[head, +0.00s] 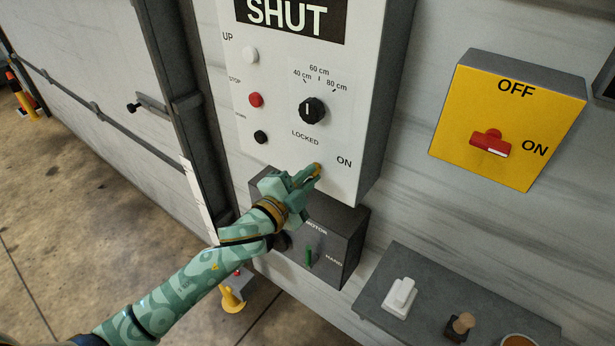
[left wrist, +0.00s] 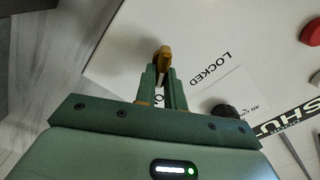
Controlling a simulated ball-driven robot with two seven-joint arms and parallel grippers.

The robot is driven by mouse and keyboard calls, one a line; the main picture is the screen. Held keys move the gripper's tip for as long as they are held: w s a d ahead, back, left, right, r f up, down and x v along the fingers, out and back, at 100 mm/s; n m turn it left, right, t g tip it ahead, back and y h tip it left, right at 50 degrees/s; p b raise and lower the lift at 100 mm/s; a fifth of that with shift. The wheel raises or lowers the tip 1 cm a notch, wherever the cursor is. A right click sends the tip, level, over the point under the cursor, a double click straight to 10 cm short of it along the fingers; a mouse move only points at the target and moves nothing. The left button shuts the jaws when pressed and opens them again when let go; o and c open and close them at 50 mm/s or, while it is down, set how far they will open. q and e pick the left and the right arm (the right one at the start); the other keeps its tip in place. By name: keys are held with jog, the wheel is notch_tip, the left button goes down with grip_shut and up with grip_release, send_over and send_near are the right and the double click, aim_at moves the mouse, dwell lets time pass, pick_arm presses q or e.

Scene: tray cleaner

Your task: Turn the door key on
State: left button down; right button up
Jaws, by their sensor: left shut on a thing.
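The door key is a small brass-yellow piece (head: 316,167) low on the white control box (head: 335,185), just below and left of the word ON. It also shows in the left wrist view (left wrist: 162,58), between my fingertips. My left gripper (head: 306,176) reaches up to the box and is shut on the key. In the left wrist view its two green fingers (left wrist: 161,85) close around the key's head. The keyhole and the word on the other side of the key are hidden in the head view by my gripper. My right gripper is not in view.
The white box carries a black dial (head: 312,110), a red button (head: 255,99) and a SHUT sign (head: 290,14). A dark motor box (head: 345,245) sits just below my gripper. A yellow box (head: 510,110) with a red switch (head: 490,143) and a grey shelf (head: 440,300) are to the right.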

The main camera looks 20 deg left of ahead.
pick_arm(q)
jog(key=c, duration=1.5)
grip_release()
jog(key=b+v, duration=0.1)
jog(key=v, duration=1.5)
jog(key=shift+s+b, duration=0.2)
jog(key=shift+b, duration=0.15)
